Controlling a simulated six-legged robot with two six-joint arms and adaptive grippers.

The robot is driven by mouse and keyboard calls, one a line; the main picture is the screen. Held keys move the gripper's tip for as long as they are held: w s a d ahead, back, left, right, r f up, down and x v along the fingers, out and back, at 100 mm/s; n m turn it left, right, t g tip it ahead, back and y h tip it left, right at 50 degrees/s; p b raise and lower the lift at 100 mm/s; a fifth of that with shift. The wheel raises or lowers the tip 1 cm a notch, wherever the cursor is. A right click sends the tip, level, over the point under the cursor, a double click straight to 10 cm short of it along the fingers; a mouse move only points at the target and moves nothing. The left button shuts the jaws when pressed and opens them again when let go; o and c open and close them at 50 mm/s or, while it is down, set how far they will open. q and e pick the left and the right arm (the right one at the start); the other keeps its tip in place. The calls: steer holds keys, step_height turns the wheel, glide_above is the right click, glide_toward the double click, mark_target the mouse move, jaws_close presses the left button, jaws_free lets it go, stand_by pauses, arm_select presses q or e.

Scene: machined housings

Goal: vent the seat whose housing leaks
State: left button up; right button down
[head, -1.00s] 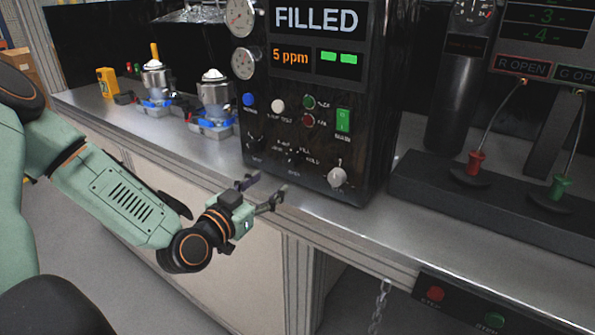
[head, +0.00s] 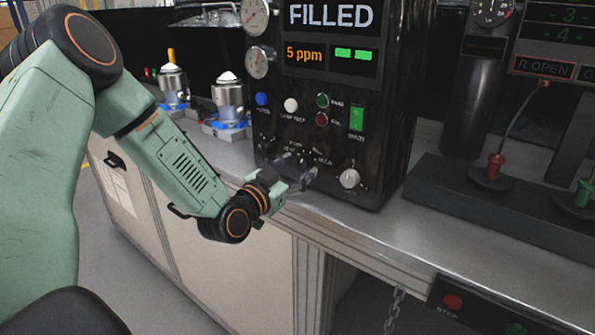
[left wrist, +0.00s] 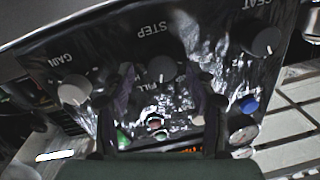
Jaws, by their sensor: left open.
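The black test unit (head: 395,100) stands on the bench; its screen reads FILLED, with an orange 5 ppm readout (head: 305,55) and two green bars. My left gripper (head: 300,168) is open and empty in front of the unit's lower knobs. In the left wrist view the panel appears upside down, and the STEP knob (left wrist: 163,69) lies between my open fingertips. The GAIN knob (left wrist: 73,93) and SEAT knob (left wrist: 266,41) lie to either side. Two silver housings (head: 174,82) (head: 229,95) sit in blue-clamped seats left of the unit. Which one leaks cannot be told.
A black base with a red-handled plunger (head: 494,168) and a green-handled one (head: 584,192) stands to the right. The bench edge runs below my gripper.

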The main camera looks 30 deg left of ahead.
arm_select(q)
steer(key=shift+w+a, duration=0.2)
steer(key=shift+w, duration=0.1)
steer(key=shift+w+f, duration=0.1)
steer(key=shift+w, duration=0.05)
steer(key=shift+d, duration=0.15)
steer(key=shift+c, duration=1.4)
steer(key=c, duration=0.9)
